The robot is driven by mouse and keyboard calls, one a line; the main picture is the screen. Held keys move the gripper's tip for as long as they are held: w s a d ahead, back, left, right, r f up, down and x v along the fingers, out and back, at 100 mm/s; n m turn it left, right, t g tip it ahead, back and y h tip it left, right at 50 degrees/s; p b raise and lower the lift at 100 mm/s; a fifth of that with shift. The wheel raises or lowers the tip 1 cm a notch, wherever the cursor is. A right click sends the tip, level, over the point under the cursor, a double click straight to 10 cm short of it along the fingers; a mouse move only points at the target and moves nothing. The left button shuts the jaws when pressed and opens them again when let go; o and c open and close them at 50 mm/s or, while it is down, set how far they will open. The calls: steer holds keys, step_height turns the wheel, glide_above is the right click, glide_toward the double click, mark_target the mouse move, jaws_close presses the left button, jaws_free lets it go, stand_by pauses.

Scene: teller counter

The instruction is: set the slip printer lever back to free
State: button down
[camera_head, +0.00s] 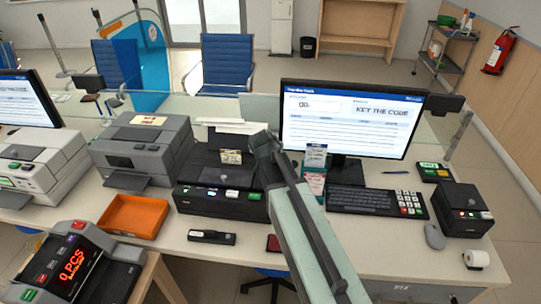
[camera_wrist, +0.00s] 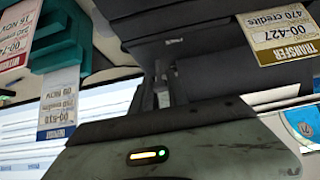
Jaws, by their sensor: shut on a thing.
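The black slip printer (camera_head: 222,195) stands on the counter left of the monitor, with a row of lit buttons on its front and a slip (camera_head: 231,157) at its top. My gripper (camera_head: 262,140) reaches its right side from the front. In the wrist view my gripper (camera_wrist: 163,82) is shut against the dark printer body (camera_wrist: 190,40). A small grey piece, apparently the lever (camera_wrist: 164,99), shows between the fingers. The fingers hide most of it, so its setting cannot be told. The transfer slip (camera_wrist: 283,30) hangs at the right of the wrist view.
A slip holder (camera_head: 314,170) stands close right of my gripper. Beyond it are the monitor (camera_head: 350,120), keyboard (camera_head: 375,202) and a small black printer (camera_head: 462,210). A grey printer (camera_head: 143,150) and orange tray (camera_head: 132,216) are at left. A dark handheld device (camera_head: 212,237) lies in front.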

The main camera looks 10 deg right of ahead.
steer(key=shift+s+f+t+b, duration=0.35)
steer(key=shift+t+b, duration=0.25)
steer(key=shift+b, duration=0.2)
steer(key=shift+a+r, duration=0.1)
steer(key=shift+r, duration=0.05)
steer(key=c, duration=1.6)
jaws_free()
steer(key=shift+o, duration=0.2)
steer(key=p+v, duration=0.4)
steer(key=v, duration=0.4)
steer(key=shift+a+p, duration=0.1)
steer(key=shift+p, duration=0.2)
